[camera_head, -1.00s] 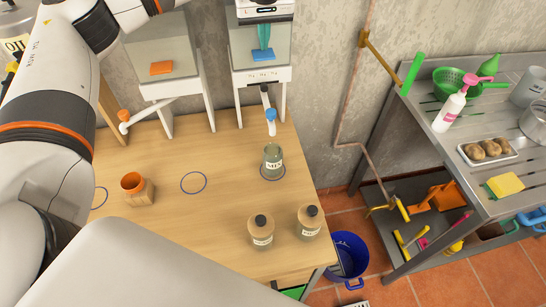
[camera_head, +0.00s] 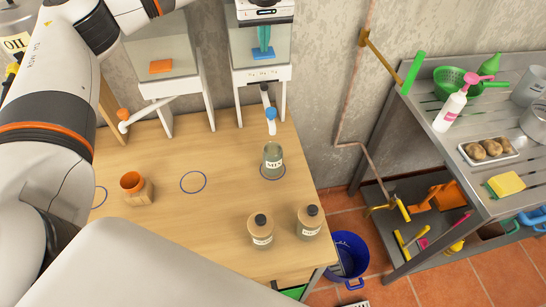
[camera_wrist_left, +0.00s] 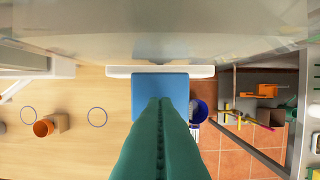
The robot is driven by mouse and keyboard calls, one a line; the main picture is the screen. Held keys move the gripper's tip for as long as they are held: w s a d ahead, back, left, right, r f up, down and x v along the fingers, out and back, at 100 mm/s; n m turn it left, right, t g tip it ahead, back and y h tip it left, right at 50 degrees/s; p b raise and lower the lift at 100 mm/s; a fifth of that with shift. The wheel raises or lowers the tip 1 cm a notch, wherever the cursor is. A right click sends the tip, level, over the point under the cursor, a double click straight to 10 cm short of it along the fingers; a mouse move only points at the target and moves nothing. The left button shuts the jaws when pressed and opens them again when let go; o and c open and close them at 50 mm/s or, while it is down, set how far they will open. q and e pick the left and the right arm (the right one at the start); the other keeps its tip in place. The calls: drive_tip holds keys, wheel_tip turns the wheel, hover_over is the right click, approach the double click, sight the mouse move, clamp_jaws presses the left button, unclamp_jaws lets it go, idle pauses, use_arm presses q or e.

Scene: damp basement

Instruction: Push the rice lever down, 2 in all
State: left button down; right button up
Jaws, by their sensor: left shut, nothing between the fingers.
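A blue lever pad (camera_head: 263,53) sits at the front of the right dispenser (camera_head: 283,52); its small label is unreadable, so I cannot tell that it is rice. My left gripper (camera_head: 263,46), with teal fingers, is shut and empty directly above the blue pad. In the left wrist view the fingers (camera_wrist_left: 161,112) overlap the blue pad (camera_wrist_left: 150,84); I cannot tell whether they touch it. A labelled glass jar (camera_head: 272,162) stands on a ring below the blue-tipped spout (camera_head: 271,122). My right gripper is not in view.
The left dispenser (camera_head: 181,47) has an orange pad (camera_head: 160,66) and an orange-tipped spout (camera_head: 122,114). A metal shelf (camera_head: 450,160) stands right.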

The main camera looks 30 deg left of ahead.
sight(264, 55)
use_arm(q)
drive_tip(key=shift+f+b, duration=0.7)
drive_tip(key=shift+f, duration=0.8)
drive_tip(key=shift+r, duration=0.1)
drive_tip(key=shift+r+p, duration=1.5)
drive_tip(key=shift+r, duration=0.3)
drive_tip(key=shift+f, duration=0.1)
